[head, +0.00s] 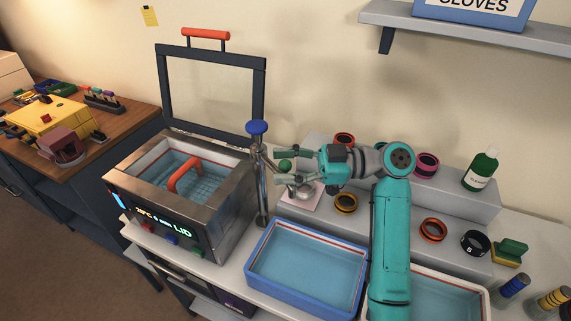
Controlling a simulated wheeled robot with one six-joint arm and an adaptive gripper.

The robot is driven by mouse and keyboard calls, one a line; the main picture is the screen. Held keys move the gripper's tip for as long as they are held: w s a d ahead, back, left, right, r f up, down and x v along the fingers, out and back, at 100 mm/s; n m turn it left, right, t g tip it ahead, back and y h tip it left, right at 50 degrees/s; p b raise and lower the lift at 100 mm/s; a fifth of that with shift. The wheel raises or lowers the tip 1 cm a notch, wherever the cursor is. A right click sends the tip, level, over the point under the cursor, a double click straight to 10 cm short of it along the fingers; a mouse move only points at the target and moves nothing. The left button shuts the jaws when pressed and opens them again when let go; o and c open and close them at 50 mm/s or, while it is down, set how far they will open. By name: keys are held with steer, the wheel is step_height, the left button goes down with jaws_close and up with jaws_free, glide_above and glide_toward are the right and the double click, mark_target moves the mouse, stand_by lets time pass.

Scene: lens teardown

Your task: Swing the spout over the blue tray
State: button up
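The tap is a metal post (263,190) with a blue knob (257,128) on top, standing between the steel bath and the blue tray. A thin metal arm, which looks like the spout, slants from the post toward a green ball (285,165); its outlet end is hard to make out behind my gripper. The blue tray (292,297) lies in front and to the right of the post and looks to hold water. My gripper (277,166) reaches in from the right, its fingers apart, with the green ball between them in this view. I cannot tell whether they touch it.
The steel bath (232,205) stands left with its framed lid (210,50) raised and an orange-handled basket inside. Stepped shelves with coloured rings (433,229) and a green bottle (481,170) stand behind and right. A white tray (480,292) is at right.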

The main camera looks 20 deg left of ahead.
steer(key=v, duration=1.2)
stand_by(0.4)
